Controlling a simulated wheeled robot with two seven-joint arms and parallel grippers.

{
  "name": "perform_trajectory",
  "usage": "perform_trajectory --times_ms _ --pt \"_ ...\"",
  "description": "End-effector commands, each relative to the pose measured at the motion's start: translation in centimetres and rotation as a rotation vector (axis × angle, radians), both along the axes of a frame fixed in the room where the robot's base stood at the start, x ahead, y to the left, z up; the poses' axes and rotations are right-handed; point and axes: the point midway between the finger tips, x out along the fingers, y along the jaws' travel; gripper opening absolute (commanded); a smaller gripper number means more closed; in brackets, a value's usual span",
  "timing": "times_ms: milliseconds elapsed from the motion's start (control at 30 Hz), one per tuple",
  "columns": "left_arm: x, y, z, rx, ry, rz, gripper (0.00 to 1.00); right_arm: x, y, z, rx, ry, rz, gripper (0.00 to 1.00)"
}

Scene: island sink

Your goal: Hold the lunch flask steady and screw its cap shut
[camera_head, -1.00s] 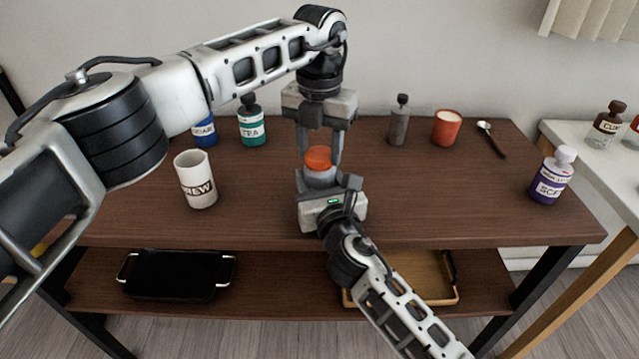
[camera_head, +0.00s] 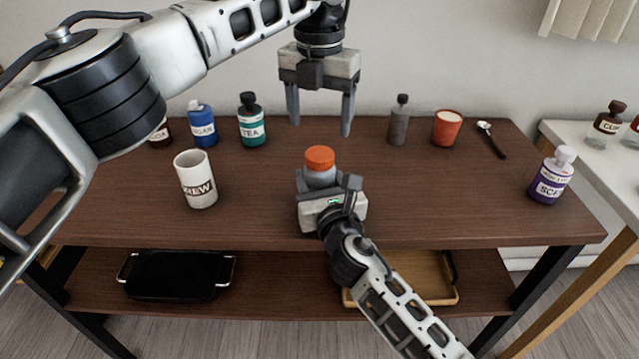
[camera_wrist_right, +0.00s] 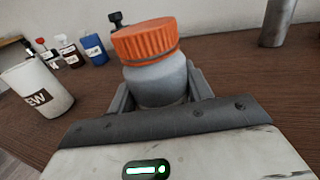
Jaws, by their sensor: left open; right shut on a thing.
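The lunch flask (camera_head: 320,178) is a grey jar standing on the brown tabletop near the middle. Its orange cap (camera_head: 319,158) sits on top of it; in the right wrist view the cap (camera_wrist_right: 146,40) looks slightly tilted, with a thin dark line under it, above the flask body (camera_wrist_right: 157,82). My right gripper (camera_head: 322,182) is shut around the flask's body from the front. My left gripper (camera_head: 320,112) is open and empty, raised above and behind the flask, fingers pointing down, clear of the cap.
A white mug (camera_head: 196,180) stands left of the flask. A purple bottle (camera_head: 551,180) stands right. The tabletop around the flask is clear.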

Motion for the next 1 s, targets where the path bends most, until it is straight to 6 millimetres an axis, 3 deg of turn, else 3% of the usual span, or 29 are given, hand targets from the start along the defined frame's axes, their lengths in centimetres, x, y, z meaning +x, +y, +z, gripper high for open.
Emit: perform_trajectory --times_ms 100,300,700,733,800,1000 --pt "0.0 -0.1 2.6 0.000 -0.003 0.001 0.70 0.0 0.0 -0.1 -0.001 0.002 0.000 0.00" --pt "0.0 0.0 5.2 0.002 -0.001 0.000 0.70 0.0 0.0 -0.1 -0.001 0.002 0.000 0.00" --pt "-0.1 0.0 5.9 0.000 0.001 -0.001 0.70 0.0 0.0 -0.1 -0.001 0.002 -0.001 0.00" --pt "-0.1 0.0 5.9 0.000 0.001 -0.001 0.70 0.0 0.0 -0.1 -0.001 0.002 -0.001 0.58" --pt "-0.1 0.0 5.9 0.000 0.001 -0.001 0.70 0.0 0.0 -0.1 -0.001 0.002 0.000 0.76" --pt "0.0 0.0 5.8 0.000 0.001 -0.001 0.70 0.0 0.0 -0.1 0.000 0.001 0.000 0.76"
